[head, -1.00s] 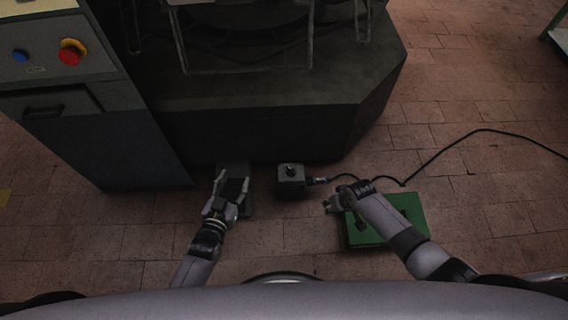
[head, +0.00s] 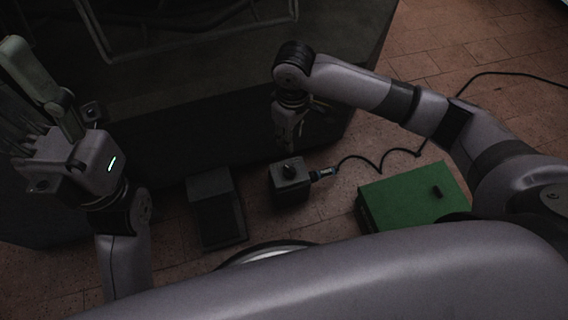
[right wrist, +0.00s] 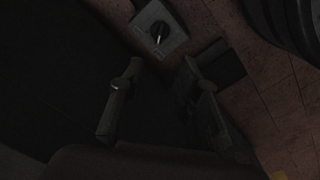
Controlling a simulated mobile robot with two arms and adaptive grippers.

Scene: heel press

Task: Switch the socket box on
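The socket box (head: 290,186) is a small dark grey box on the brick floor, with a black rotary knob (head: 290,170) on top. A cable plug (head: 322,173) sits in its right side. The right wrist view shows the box (right wrist: 172,44) at the top, its knob (right wrist: 159,32) carrying a light pointer mark. My right gripper (head: 289,138) hangs above and beyond the box, apart from it. In the right wrist view its fingers (right wrist: 158,85) are spread with nothing between them. My left gripper (head: 40,105) is raised at the far left, its fingers apart and empty.
A dark pedal-like block (head: 216,210) stands left of the socket box. A green box (head: 405,197) with a black handle lies to the right. A black cable (head: 385,158) runs right across the floor. The dark machine base (head: 215,125) rises behind.

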